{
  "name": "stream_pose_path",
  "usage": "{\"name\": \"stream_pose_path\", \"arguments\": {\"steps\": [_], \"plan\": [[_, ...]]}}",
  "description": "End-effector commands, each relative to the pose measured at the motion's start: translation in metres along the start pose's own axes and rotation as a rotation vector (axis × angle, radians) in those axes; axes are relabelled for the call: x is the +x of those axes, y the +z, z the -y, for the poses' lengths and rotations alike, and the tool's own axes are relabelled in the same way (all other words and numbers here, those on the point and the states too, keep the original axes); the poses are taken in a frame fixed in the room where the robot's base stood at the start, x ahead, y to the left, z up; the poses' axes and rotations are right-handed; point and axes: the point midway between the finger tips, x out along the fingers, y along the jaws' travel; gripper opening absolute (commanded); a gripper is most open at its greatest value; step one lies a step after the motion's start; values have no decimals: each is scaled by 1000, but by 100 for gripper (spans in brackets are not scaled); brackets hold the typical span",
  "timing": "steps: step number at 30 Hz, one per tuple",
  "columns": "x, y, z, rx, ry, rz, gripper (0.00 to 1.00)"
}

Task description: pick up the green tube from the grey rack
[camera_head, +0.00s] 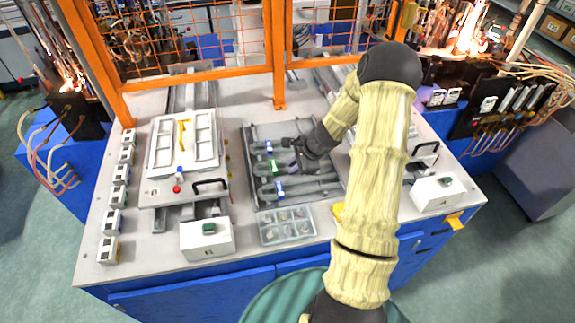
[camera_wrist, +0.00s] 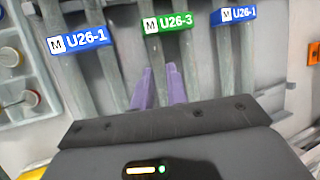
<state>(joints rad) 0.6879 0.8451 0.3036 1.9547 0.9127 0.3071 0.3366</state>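The green tube is marked by a green U26-3 tag (camera_wrist: 168,22) in the wrist view. In the head view its green tag (camera_head: 273,167) is the middle one of three on the grey rack (camera_head: 254,132). Blue U26-1 tags (camera_wrist: 80,38) and (camera_wrist: 233,15) mark tubes on both sides. My gripper (camera_wrist: 160,68) has two purple fingers with a gap between them, pointing towards the green-tagged tube just below its tag. In the head view my gripper (camera_head: 293,158) is low over the rack's middle. Whether the fingers touch the tube is hard to tell.
A clear compartment tray (camera_head: 285,226) lies in front of the rack. A white box (camera_head: 207,240) and a white panel fixture (camera_head: 183,143) stand to the left. Another white box (camera_head: 437,192) is at the right. An orange mesh frame (camera_head: 279,60) borders the table's back.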

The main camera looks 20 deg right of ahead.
Motion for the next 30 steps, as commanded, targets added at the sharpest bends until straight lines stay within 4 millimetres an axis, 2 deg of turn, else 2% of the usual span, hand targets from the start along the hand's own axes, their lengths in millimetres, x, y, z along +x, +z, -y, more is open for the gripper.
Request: {"name": "stream_pose_path", "arguments": {"steps": [8, 14, 30], "plan": [[0, 0, 0, 0, 0, 0, 0], [-9, 4, 4, -3, -2, -2, 0], [-83, 35, 30, -2, -2, 0, 0]]}}
